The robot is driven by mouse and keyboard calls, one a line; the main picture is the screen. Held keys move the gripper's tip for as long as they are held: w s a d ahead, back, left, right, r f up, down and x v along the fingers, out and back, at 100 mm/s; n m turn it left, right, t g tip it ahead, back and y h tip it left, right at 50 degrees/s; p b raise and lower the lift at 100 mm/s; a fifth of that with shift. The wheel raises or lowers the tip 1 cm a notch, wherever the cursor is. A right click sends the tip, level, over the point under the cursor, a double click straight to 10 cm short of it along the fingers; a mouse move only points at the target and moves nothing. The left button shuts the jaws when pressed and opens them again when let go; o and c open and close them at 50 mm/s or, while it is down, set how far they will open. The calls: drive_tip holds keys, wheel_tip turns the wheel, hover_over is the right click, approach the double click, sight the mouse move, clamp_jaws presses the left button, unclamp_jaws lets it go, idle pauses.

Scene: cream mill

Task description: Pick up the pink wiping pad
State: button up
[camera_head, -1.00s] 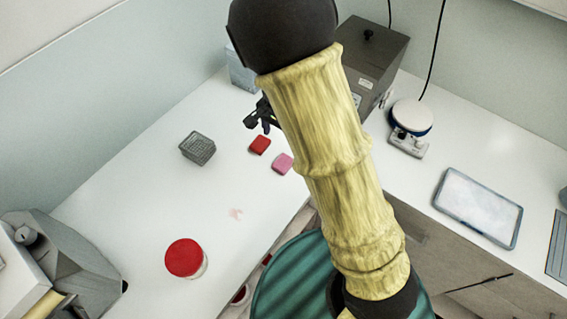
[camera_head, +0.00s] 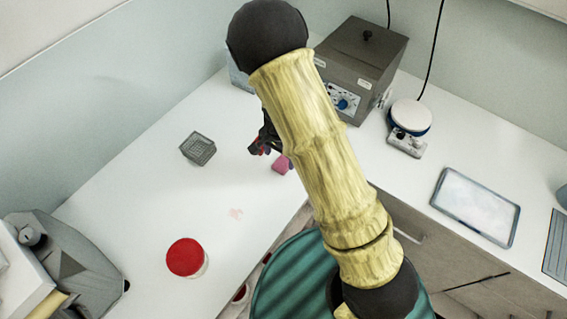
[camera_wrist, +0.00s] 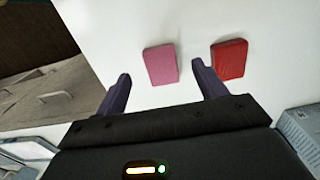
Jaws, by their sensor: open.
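In the wrist view the pink pad (camera_wrist: 161,64) shows whole, between and beyond the two fingertips. My gripper (camera_wrist: 160,85) is open and empty, with its fingers apart on either side of the pad's line. It also shows in the head view (camera_head: 265,140), dark, above the counter beside the pad. A red pad (camera_wrist: 229,59) lies close to the right of the pink one in the wrist view, beyond the right fingertip.
A grey wire basket (camera_head: 198,149) stands left of the pads. A grey box-shaped device (camera_head: 352,62) stands at the back. A tray (camera_head: 476,207) lies on the right counter.

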sight(280, 166)
drive_tip(key=shift+f+p, duration=0.65)
drive_tip(key=shift+f, duration=1.85)
drive_tip(key=c, duration=1.1)
drive_tip(key=shift+r, duration=0.15)
wheel_tip(280, 166, up, 10)
drive_tip(key=shift+f+b, duration=0.15)
drive_tip(key=shift+b, duration=0.45)
